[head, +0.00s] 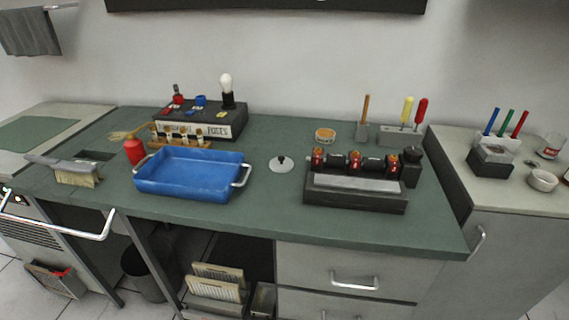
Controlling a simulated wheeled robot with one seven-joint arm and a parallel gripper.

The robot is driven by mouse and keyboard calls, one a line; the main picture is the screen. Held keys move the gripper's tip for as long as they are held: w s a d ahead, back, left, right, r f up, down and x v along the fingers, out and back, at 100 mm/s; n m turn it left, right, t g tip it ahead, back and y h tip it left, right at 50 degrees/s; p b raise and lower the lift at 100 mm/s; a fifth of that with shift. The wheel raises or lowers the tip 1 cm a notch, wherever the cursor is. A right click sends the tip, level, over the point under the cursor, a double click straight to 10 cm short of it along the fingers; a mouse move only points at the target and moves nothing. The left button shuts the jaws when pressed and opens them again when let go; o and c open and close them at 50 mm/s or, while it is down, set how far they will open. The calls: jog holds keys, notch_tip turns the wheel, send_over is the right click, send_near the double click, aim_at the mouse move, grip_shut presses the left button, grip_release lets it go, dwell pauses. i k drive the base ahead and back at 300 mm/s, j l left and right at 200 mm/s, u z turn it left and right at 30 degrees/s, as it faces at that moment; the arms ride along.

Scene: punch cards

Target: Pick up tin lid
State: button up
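A round pale lid (281,165) with a dark knob on top lies flat on the green worktop (262,213); it looks like the tin lid. It sits between the blue tray and the black device, touching neither. A small round tin (325,135) with an orange-brown top stands behind it to the right. My gripper is not in view.
A blue tray (192,180) with metal handles stands left of the lid. Behind are a black box (205,124) with a bulb and a tool holder (400,137). The worktop in front of the lid is clear.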

aim_at(281, 164)
jog(key=i, duration=0.4)
jog(key=i+u, duration=0.3)
jog(key=u, duration=0.15)
jog(key=i+u, duration=0.55)
jog(key=u, duration=0.2)
jog(key=i, duration=0.25)
